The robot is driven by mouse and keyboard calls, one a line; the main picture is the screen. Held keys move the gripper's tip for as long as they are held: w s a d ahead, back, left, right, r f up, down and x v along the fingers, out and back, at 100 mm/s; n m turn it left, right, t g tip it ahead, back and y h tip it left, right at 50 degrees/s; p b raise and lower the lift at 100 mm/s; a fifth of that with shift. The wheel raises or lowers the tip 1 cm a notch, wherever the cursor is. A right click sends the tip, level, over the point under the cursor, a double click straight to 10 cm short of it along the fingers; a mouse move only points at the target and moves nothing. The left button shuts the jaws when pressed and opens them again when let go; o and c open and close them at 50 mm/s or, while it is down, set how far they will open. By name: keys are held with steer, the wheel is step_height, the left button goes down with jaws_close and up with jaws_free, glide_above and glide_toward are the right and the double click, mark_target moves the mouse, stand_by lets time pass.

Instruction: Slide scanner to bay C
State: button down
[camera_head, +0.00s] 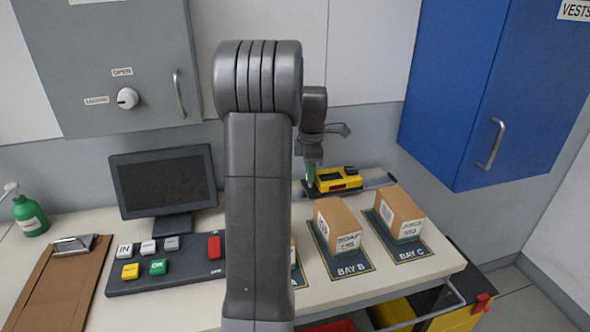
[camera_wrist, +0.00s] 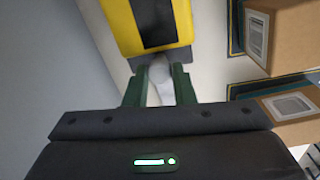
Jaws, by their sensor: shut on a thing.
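The yellow and black scanner (camera_head: 338,179) sits on a dark rail (camera_head: 378,183) at the back of the counter, roughly behind the bay B box and left of the bay C end. In the wrist view the scanner (camera_wrist: 122,22) is just beyond my fingers. My gripper (camera_head: 310,178) is at the scanner's left side. Its green fingers (camera_wrist: 158,86) are shut on a pale grey knob (camera_wrist: 160,72) at the scanner's near end in the wrist view. The bay C mat (camera_head: 411,251) lies at the right of the counter, with a cardboard box (camera_head: 397,211) on it.
Another box (camera_head: 338,225) stands on the bay B mat (camera_head: 350,268). My arm hides most of the bay left of it. A monitor (camera_head: 163,180) and button panel (camera_head: 205,270) stand left. A blue cabinet (camera_head: 480,90) hangs at right. The rail's right stretch looks clear.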

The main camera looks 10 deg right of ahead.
mark_target(347, 169)
steer(key=d+p, duration=0.1)
steer(key=d, duration=0.4)
steer(key=d+p, duration=0.2)
steer(key=d, duration=0.4)
steer(key=shift+w+r, duration=0.1)
steer(key=shift+w, duration=0.1)
steer(key=c, duration=1.2)
jaws_free()
steer(key=shift+d, duration=0.1)
step_height(347, 169, up, 14)
steer(key=b, duration=0.1)
steer(key=shift+s, duration=0.35)
steer(key=shift+f, duration=0.2)
